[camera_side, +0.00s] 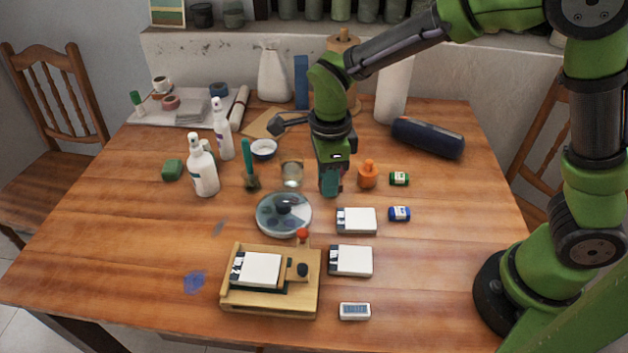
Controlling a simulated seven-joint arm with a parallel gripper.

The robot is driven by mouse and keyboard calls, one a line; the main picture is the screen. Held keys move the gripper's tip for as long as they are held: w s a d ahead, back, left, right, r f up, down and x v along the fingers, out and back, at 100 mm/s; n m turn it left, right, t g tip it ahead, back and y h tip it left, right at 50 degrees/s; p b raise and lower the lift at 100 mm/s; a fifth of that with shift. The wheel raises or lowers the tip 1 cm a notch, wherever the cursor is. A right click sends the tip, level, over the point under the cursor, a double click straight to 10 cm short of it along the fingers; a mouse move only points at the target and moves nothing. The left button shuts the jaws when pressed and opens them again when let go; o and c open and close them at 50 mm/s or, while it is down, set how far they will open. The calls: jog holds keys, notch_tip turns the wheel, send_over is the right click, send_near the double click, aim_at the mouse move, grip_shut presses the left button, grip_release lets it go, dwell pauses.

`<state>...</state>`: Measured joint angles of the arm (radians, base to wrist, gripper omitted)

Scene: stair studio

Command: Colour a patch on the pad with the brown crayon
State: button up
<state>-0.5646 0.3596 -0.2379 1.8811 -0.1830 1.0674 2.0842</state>
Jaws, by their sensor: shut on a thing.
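My gripper (330,192) points down over the middle of the table, between a glass jar and an orange bottle. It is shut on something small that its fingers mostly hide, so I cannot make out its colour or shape. I cannot pick out a brown crayon anywhere in this view. A white pad (257,269) lies in a wooden tray (232,300) at the front. Two similar white blocks, one farther back (358,221) and one nearer (352,261), lie to the right of the tray. My gripper is behind all three and apart from them.
White spray bottles (203,172) stand left, a dark roll (428,138) back right.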

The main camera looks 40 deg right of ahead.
jog(key=a+r, duration=0.2)
jog(key=a, duration=1.5)
jog(key=r+m, duration=0.2)
jog(key=m, duration=0.1)
send_over(239, 264)
jog(key=shift+s+a+f, duration=0.1)
jog(key=shift+a+f, duration=0.05)
jog(key=shift+f, duration=1.55)
jog(key=shift+s+a+f, duration=0.1)
jog(key=shift+f, duration=1.55)
jog(key=shift+s+d+f, duration=0.3)
jog(key=shift+d+f, duration=0.05)
jog(key=shift+f, duration=0.25)
grip_shut()
jog(key=shift+s+d, duration=1.9)
jog(key=shift+w+a, duration=2.25)
jog(key=shift+w+d, duration=0.25)
jog(key=shift+s+d, duration=0.25)
jog(key=shift+s, duration=0.2)
jog(key=shift+s+d, duration=1.9)
jog(key=shift+w+a, duration=2.2)
jog(key=shift+w, duration=0.05)
notch_tip(239, 264, up, 8)
